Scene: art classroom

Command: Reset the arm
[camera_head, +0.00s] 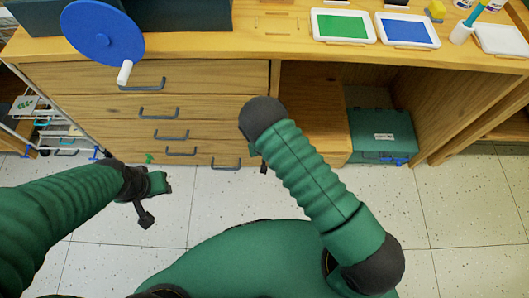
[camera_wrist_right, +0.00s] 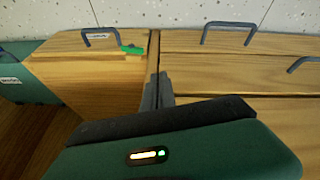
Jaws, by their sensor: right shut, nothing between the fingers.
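My left arm comes in from the left in the head view. Its gripper (camera_head: 146,212) hangs low over the floor in front of the drawers; its finger gap is too small to tell. My right arm rises from the lower right, bent, with its dark joint in front of the desk. Its gripper is mostly hidden behind the arm in the head view. In the right wrist view the right gripper's grey fingers (camera_wrist_right: 158,92) are shut and empty, close to the wooden drawer fronts.
The wooden desk (camera_head: 300,48) has several drawers (camera_head: 180,77) with dark handles. Green (camera_head: 343,27) and blue (camera_head: 405,31) pads and a blue disc (camera_head: 103,32) are at its top. A green box (camera_head: 382,133) sits in the open bay. The tiled floor (camera_head: 460,220) at right is clear.

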